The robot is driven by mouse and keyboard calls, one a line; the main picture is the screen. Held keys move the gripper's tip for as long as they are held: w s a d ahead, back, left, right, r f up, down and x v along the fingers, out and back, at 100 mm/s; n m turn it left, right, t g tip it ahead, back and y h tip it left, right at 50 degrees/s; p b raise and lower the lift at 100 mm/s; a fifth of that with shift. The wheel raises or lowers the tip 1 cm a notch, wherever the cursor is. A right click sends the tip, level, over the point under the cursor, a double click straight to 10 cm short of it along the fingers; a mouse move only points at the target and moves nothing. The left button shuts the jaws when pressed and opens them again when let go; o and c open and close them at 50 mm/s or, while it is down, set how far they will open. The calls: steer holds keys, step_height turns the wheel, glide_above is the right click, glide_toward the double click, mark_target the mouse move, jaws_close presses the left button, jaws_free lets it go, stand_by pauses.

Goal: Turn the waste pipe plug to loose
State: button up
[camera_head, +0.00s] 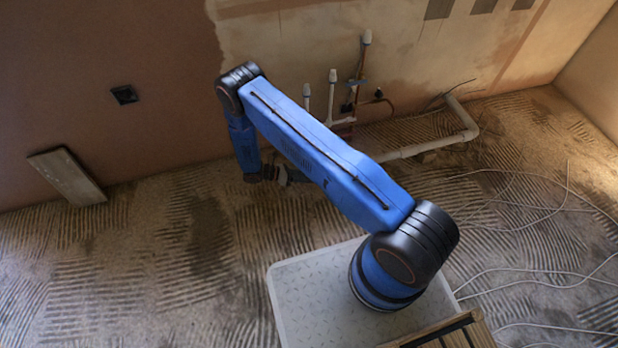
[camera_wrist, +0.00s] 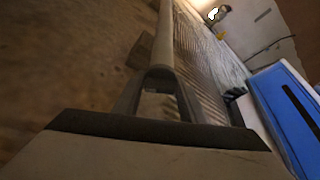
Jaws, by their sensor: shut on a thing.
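The white waste pipe (camera_head: 430,143) runs along the foot of the wall in the head view, and its near end passes behind my arm. In the wrist view the pipe (camera_wrist: 163,42) runs straight away from the fingertips. My gripper (camera_head: 280,175) is low at the pipe's end, left of my blue arm link. In the wrist view my gripper (camera_wrist: 159,76) is shut on the plug at the pipe's end, with its two fingers meeting the end from either side. The plug itself is largely hidden by the fingers, so I cannot tell how far it is turned.
Upright capped pipes (camera_head: 332,90) stand against the wall behind my arm. A board (camera_head: 67,177) leans on the wall at left. Loose white cables (camera_head: 540,272) lie on the ridged floor at right. The floor at left is clear.

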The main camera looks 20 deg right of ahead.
stand_by(0.4)
steer(key=o, duration=1)
steer(key=v, duration=1.7)
steer(key=shift+a, duration=0.2)
